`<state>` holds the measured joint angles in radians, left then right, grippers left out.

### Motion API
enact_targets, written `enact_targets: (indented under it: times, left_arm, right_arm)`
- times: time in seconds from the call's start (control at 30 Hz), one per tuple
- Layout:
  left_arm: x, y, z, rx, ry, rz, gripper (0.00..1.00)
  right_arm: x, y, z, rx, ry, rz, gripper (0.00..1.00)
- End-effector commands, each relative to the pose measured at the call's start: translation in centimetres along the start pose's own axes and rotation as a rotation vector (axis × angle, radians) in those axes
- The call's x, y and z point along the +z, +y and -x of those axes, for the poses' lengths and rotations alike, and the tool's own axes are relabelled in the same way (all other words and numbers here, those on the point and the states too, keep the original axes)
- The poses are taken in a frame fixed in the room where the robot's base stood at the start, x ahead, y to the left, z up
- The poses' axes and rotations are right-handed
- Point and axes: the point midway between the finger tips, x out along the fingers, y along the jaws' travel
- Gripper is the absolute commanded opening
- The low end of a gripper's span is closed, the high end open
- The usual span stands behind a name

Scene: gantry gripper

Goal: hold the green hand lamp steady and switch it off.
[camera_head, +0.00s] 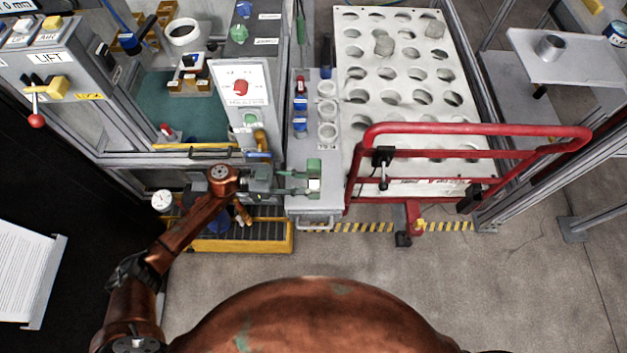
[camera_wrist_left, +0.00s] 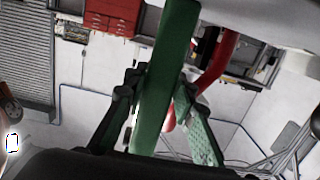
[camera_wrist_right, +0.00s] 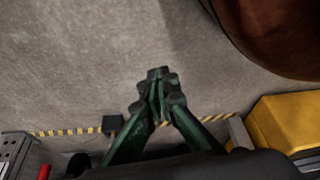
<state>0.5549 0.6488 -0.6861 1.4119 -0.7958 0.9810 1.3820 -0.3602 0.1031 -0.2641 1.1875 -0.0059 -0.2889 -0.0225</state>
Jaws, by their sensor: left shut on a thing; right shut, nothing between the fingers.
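The green hand lamp (camera_head: 314,178) is at the front of the grey side bench, with a pale face showing on its right side. My left gripper (camera_head: 305,181) comes in from the left and is shut on the lamp. In the left wrist view the lamp (camera_wrist_left: 165,75) is a long green bar standing between the fingers (camera_wrist_left: 158,105). The lamp's switch cannot be made out. My right gripper (camera_wrist_right: 158,85) shows only in the right wrist view, shut and empty above the concrete floor. It is outside the head view.
A red tube gate (camera_head: 480,127) stands right of the lamp, before a white panel with round holes (camera_head: 390,120). Several cups and small blue and red items sit on the side bench (camera_head: 300,205) behind the lamp. A yellow-edged platform (camera_head: 245,243) lies below left.

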Motion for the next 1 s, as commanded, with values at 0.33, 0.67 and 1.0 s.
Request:
enact_targets:
  times: [0.33, 0.67, 1.0]
  left_arm:
    - [0.0, 0.0, 0.0, 0.000, 0.000, 0.000, 0.07]
    - [0.0, 0.0, 0.0, 0.000, 0.000, 0.000, 0.07]
    - [0.0, 0.0, 0.0, 0.000, 0.000, 0.000, 0.07]
  right_arm:
    - [-16.1, -3.3, 3.5, -0.043, 0.399, 0.094, 0.00]
    - [-29.0, -7.6, 11.2, -0.094, 0.776, 0.157, 0.00]
    - [-39.0, -12.0, 22.9, -0.157, 1.168, 0.193, 0.00]
